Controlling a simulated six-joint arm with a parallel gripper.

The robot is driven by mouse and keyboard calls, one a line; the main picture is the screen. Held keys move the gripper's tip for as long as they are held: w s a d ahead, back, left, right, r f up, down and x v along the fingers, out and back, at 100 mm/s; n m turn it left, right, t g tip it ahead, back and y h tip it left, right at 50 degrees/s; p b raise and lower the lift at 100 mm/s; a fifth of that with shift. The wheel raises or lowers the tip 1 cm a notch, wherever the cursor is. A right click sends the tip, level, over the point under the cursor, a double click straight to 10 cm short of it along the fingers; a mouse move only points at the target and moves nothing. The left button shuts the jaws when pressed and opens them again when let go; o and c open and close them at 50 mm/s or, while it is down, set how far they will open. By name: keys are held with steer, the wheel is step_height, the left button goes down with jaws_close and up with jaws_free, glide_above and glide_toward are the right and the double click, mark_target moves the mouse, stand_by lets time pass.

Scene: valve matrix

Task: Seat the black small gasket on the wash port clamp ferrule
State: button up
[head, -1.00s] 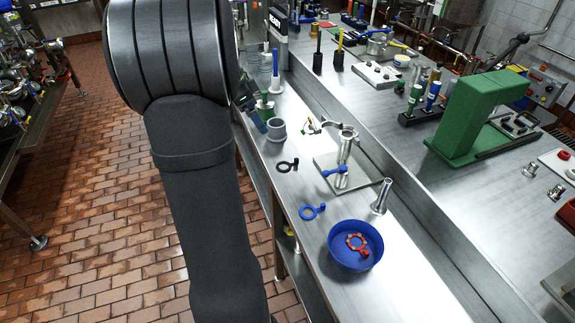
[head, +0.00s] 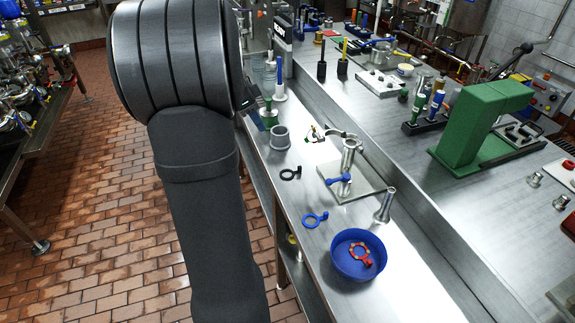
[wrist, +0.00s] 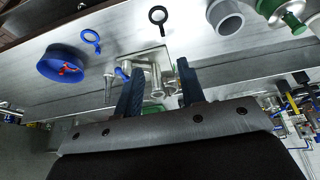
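The black gasket (head: 290,173), a small ring with a tab, lies flat on the steel bench; it also shows in the wrist view (wrist: 158,15). An upright steel fitting (head: 349,158) with a blue handle stands on a square plate (head: 372,188) to its right. A separate flared steel tube (head: 384,207) stands nearer the blue bowl. I cannot tell from labels which one is the wash port ferrule. My gripper (wrist: 158,68) is open and empty, its fingers apart above the bench, away from the gasket. In the head view my arm hides the fingers.
A blue ring gasket (head: 315,220) lies near the front edge. A blue bowl (head: 340,268) holds a red gasket (head: 361,254). A grey cup (head: 280,138) stands behind the black gasket. A raised ledge (head: 420,215) runs along the bench's right side.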

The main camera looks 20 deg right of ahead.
glide_toward(299, 167)
steer(key=x, duration=0.3)
steer(key=shift+s+a+f, duration=0.1)
steer(key=shift+s+a, duration=0.05)
steer(key=shift+s, duration=0.05)
steer(key=shift+w+d+x, duration=0.1)
steer(key=shift+x, duration=1.35)
steer(key=shift+w+d+x, duration=0.1)
steer(key=shift+w+x, duration=0.05)
steer(key=shift+x, duration=1.35)
jaws_close()
